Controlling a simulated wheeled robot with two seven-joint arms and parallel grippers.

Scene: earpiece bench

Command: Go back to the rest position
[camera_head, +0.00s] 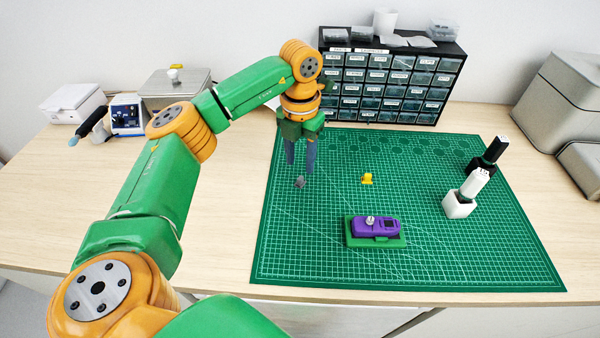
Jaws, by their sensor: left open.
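My left arm comes in from the left and arches over the bench. Its gripper (300,168) points down above the back left part of the green cutting mat (290,240). The jaws are open, with a gap between the two grey fingers. A small grey piece (300,182) shows just below the fingertips; I cannot tell whether it touches them. A purple earpiece shell (375,227) with a silvery knob on top sits in a green holder (399,241) at the mat's middle. A small yellow piece (367,179) stands on the mat behind it. My right gripper is not in view.
A black drawer cabinet (452,62) stands behind the mat. A white bottle block (458,206) and a black one (487,157) stand on the mat's right side. Grey boxes (570,100) are at far right. A soldering station (127,114) is at back left. The mat's front is clear.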

